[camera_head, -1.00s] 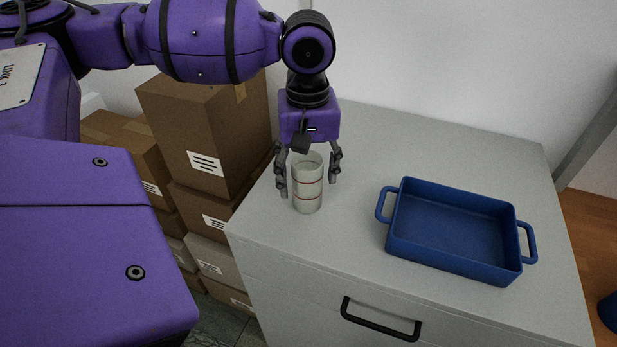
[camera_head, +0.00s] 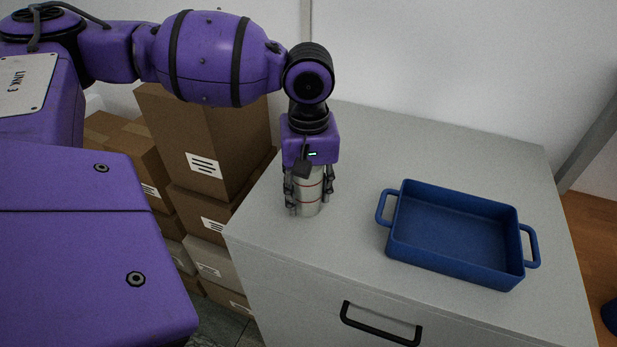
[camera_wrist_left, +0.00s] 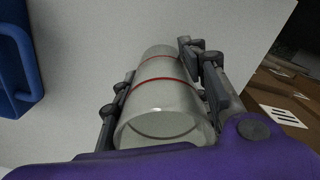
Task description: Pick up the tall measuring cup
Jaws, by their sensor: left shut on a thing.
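The tall measuring cup (camera_head: 309,191) is a pale, translucent cylinder with red rings. It stands upright on the grey cabinet top near its left edge. My left gripper (camera_head: 308,200) points down over it and is shut on it, with one finger on each side. In the left wrist view the cup (camera_wrist_left: 166,98) lies between the two fingers of the gripper (camera_wrist_left: 160,85), its open rim toward the camera. The purple gripper body hides the cup's top in the head view. My right gripper is not in view.
A blue tray (camera_head: 402,243) with two handles stands on the cabinet top (camera_head: 400,150) to the right of the cup. Its side also shows in the left wrist view (camera_wrist_left: 30,60). Stacked cardboard boxes (camera_head: 215,135) stand left of the cabinet. A wall rises behind.

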